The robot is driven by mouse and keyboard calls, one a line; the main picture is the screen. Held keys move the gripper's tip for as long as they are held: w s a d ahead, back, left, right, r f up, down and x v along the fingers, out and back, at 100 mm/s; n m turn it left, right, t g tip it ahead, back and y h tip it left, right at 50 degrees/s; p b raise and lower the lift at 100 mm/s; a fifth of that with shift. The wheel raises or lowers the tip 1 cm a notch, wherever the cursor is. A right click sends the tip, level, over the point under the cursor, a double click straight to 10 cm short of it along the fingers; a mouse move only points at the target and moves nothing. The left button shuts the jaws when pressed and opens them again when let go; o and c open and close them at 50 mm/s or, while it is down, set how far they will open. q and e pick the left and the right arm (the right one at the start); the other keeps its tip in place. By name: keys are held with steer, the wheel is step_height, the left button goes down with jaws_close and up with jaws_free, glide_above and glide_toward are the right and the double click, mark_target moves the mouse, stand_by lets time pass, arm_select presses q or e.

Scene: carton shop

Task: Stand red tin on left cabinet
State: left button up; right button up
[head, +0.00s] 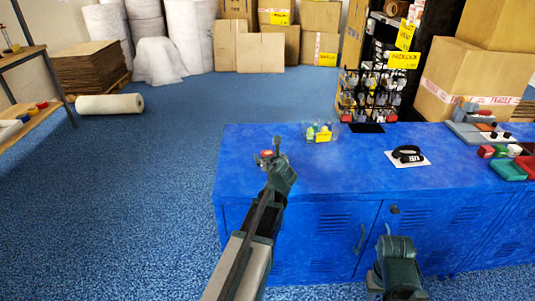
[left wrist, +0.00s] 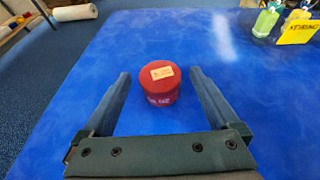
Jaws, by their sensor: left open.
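The red tin (left wrist: 161,84) stands upright on the blue cabinet top (left wrist: 250,125), with a small pale label on its lid and white lettering on its side. In the head view the tin (head: 266,153) is partly hidden by my left gripper, near the left end of the cabinet top (head: 330,175). My left gripper (head: 268,156) is open over that spot. In the left wrist view its fingers (left wrist: 160,75) lie either side of the tin, with gaps on both sides. My right gripper (head: 390,245) is low at the cabinet's front, its fingers not clear.
A black tape roll on a white card (head: 408,155), a wire rack (head: 365,95) and coloured trays (head: 508,168) are farther right. The cabinet top around the tin is bare.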

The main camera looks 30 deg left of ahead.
arm_select(q)
steer(key=p+v, duration=0.3)
steer(key=v, duration=0.7)
steer(key=shift+d+r+p, duration=0.2)
steer(key=shift+p, duration=0.2)
steer(key=s+d+r+n+g+h+p, duration=0.2)
steer(key=s+d+n+g+p, duration=0.1)
steer(key=s+d+n+p, duration=0.3)
steer(key=s+d+r+n+g+h+p, duration=0.3)
steer(key=s+d+n+p, duration=0.4)
steer(key=d+n, duration=0.3)
steer(key=s+d+r+n+g+h+p, duration=0.2)
steer(key=s+d+n+g+p, duration=0.2)
steer(key=d, duration=0.9)
steer(key=shift+s+r+n+h+p, duration=0.3)
steer(key=shift+s+n+p, duration=0.9)
steer(key=shift+n+p, duration=0.8)
